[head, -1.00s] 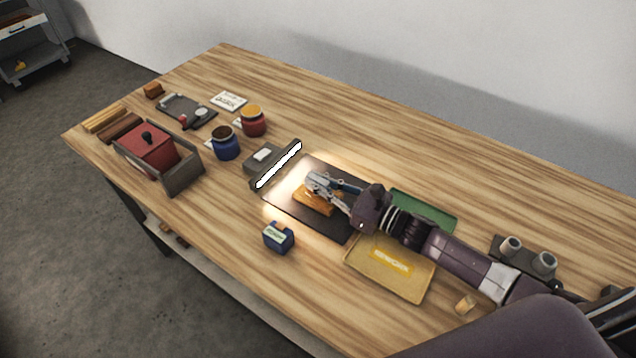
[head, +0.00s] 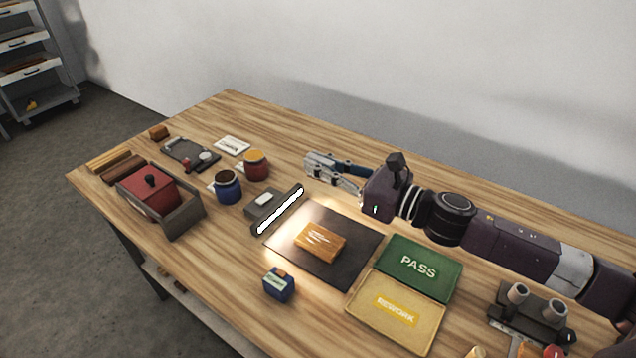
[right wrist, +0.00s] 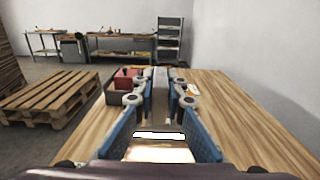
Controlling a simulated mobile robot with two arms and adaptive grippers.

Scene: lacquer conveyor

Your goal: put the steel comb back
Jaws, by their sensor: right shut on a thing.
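My right gripper (head: 337,174) is above the far part of the table, beyond the lamp bar and the dark mat. Its fingers are closed in on a thin grey piece (right wrist: 160,92), seen edge-on between the blue pads in the right wrist view; I take it for the steel comb. Its teeth cannot be made out, and in the head view it is hardly visible. An amber block (head: 321,242) with pale streaks on top lies on the dark mat (head: 352,263), apart from the gripper. My left gripper is not in view.
A glowing lamp bar (head: 280,211) stands at the mat's left edge. Blue (head: 228,188) and red (head: 257,167) jars are left of the gripper. The green PASS tray (head: 447,285) and yellow REWORK tray (head: 373,325) are to the right. A dark holder (head: 530,325) stands at lower right.

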